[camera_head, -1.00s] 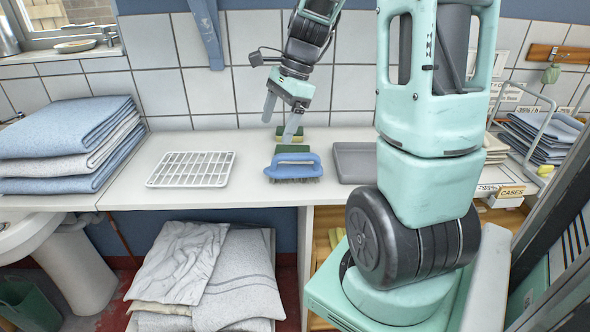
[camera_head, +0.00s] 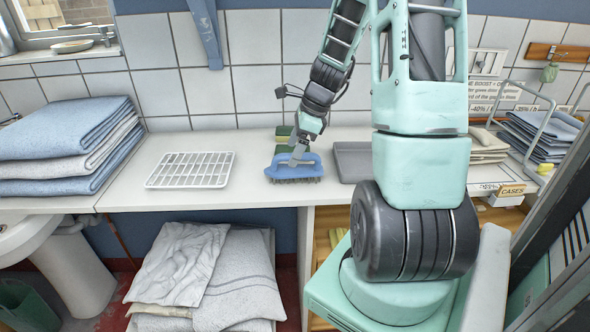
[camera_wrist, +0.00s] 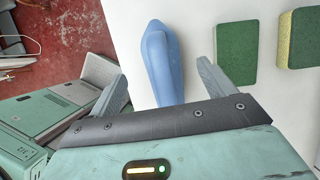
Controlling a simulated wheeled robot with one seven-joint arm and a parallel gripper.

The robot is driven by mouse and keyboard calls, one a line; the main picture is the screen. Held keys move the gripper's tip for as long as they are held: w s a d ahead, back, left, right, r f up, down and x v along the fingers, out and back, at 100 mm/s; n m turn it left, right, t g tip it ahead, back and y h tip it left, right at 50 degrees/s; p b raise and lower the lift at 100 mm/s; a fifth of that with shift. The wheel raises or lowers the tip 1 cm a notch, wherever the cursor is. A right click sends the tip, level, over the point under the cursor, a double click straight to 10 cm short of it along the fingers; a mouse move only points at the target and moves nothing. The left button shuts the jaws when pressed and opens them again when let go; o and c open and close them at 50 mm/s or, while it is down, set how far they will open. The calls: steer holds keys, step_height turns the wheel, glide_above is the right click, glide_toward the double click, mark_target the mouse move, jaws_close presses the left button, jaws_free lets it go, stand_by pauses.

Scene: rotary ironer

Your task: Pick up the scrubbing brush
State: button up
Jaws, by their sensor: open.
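The scrubbing brush (camera_head: 294,169) has a blue body with a handle and dark bristles, and sits bristles down on the white counter near its front edge. My gripper (camera_head: 297,160) is over the brush's handle in the head view. In the wrist view, the brush (camera_wrist: 162,62) lies just ahead of and between the two spread fingers of my gripper (camera_wrist: 165,85). The fingers are open with nothing held. I cannot tell exactly how high they are above the handle.
Green scouring pads (camera_wrist: 237,52) lie close behind the brush. A white wire rack (camera_head: 190,170) is to its left and a grey tray (camera_head: 355,162) to its right. Folded linens (camera_head: 70,145) are stacked at the far left. The counter between rack and brush is clear.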

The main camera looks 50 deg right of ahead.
mark_target(287, 169)
steer(key=shift+x, duration=2.85)
steer(key=shift+d, duration=0.1)
steer(key=c, duration=1.1)
